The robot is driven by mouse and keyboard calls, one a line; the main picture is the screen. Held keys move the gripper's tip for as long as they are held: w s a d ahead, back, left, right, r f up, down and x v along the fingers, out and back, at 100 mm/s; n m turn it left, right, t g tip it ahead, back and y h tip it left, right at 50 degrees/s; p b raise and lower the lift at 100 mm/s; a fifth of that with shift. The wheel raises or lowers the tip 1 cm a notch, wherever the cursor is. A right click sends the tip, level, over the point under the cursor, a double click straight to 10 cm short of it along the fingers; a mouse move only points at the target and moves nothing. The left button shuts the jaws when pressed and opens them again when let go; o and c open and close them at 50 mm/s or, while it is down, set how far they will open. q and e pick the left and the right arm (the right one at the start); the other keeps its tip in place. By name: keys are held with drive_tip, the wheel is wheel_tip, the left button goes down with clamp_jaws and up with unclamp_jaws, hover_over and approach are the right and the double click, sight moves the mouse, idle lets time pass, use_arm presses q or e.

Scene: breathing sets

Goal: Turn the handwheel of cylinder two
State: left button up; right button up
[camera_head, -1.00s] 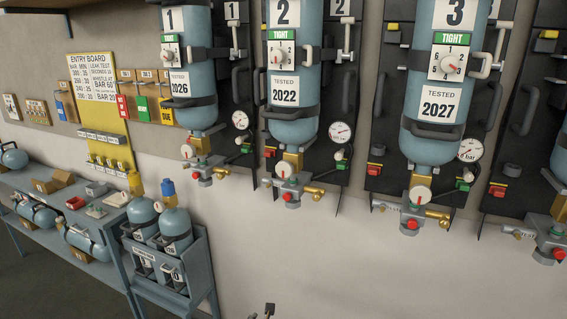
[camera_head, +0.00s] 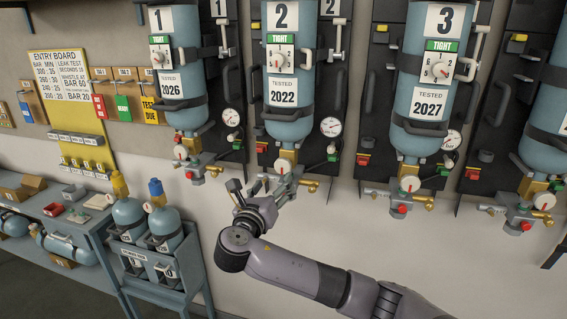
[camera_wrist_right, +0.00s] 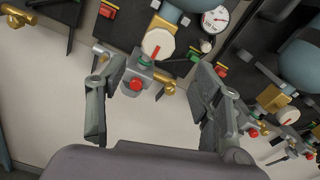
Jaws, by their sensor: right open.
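Cylinder two (camera_head: 287,80) is a blue upright cylinder with a number 2 label, a green TIGHT tag and a tested 2022 label. Its white round handwheel (camera_head: 284,166) with a red mark sits at the bottom on a brass valve. The same handwheel shows in the right wrist view (camera_wrist_right: 158,44), beyond and between my fingers. My right gripper (camera_head: 252,188) is open and empty, just below and left of that valve; in the wrist view its two fingers (camera_wrist_right: 155,105) are spread wide. No contact with the wheel shows. My left gripper is not in view.
Cylinder one (camera_head: 177,75) hangs left and cylinder three (camera_head: 425,90) right, each with a similar valve. A gauge (camera_head: 331,126) sits beside cylinder two's valve. A rack with two small cylinders (camera_head: 145,240) stands at lower left beside a shelf. The wall below the valves is clear.

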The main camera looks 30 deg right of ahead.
sight(282, 169)
drive_tip(key=p+x, duration=0.2)
drive_tip(key=x, duration=0.7)
drive_tip(key=shift+w+d+p, duration=0.1)
drive_tip(key=shift+w+p, duration=0.1)
drive_tip(key=shift+p, duration=0.2)
drive_tip(key=shift+w+d, duration=0.3)
drive_tip(key=c, duration=1.2)
drive_tip(key=shift+o, duration=0.2)
drive_tip(key=shift+f+m, duration=0.1)
drive_tip(key=shift+m, duration=0.2)
